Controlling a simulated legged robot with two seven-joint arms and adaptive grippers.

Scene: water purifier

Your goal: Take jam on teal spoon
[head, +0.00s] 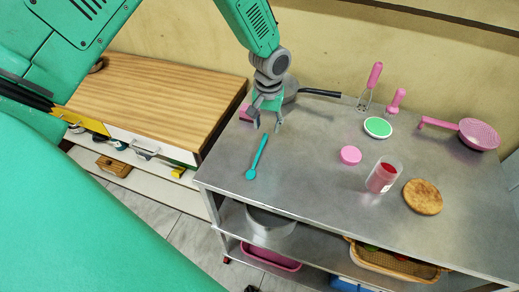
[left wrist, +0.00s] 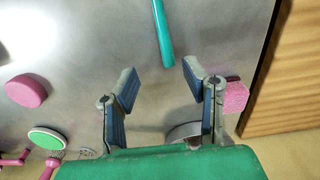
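The teal spoon (head: 257,158) lies on the metal table near its left edge, handle toward the back. Its handle (left wrist: 163,32) shows at the top of the left wrist view, ahead of the fingers and apart from them. The jam jar (head: 382,176) stands at the table's right part, clear with red jam low inside and no lid on it. My left gripper (head: 266,124) is open and empty above the table, just behind the handle's end. In the left wrist view its fingers (left wrist: 157,86) are spread. My right gripper is not in view.
A pink lid (head: 350,155) and a brown round bread (head: 422,197) lie near the jar. A green-topped disc (head: 377,128), pink utensils and a pink strainer (head: 478,134) are at the back. A pink sponge (left wrist: 236,97) is beside my left gripper. The table front is clear.

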